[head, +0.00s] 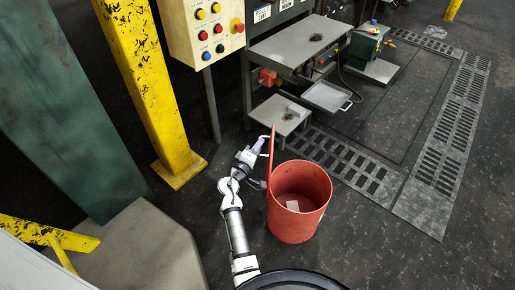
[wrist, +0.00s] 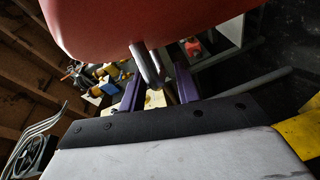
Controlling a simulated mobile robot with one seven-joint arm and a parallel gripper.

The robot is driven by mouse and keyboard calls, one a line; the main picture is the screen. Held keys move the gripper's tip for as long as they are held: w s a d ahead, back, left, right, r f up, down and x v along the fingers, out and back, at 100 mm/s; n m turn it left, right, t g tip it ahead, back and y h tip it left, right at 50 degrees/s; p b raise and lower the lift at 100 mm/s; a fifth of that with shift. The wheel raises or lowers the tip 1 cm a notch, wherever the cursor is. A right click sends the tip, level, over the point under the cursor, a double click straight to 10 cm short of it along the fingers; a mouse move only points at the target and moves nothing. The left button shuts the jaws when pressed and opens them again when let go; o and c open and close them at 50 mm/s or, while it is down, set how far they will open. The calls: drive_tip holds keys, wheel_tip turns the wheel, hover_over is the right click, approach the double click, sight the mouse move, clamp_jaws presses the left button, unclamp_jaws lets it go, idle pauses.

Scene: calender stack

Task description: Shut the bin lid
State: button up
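The red bin (head: 297,222) stands on the dark floor, open at the top, with a pale piece inside it. Its red lid (head: 271,160) stands upright, edge-on, at the bin's left rim. In the wrist view the lid (wrist: 150,22) fills the top, and its grey handle (wrist: 148,65) sticks down from it. My gripper (head: 258,144) is at the left side of the lid, near its top. In the wrist view my gripper (wrist: 159,88) has its purple fingers apart, with the handle appearing between them. I cannot tell whether either finger touches it.
A grey workbench (head: 300,45) with a small low shelf (head: 281,113) stands behind the lid. A yellow post (head: 150,85) and a button panel (head: 205,28) stand to the left. Floor grates (head: 345,165) lie behind the bin. The floor right of the bin is clear.

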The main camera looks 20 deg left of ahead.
clamp_jaws()
drive_tip(key=shift+d, duration=0.1)
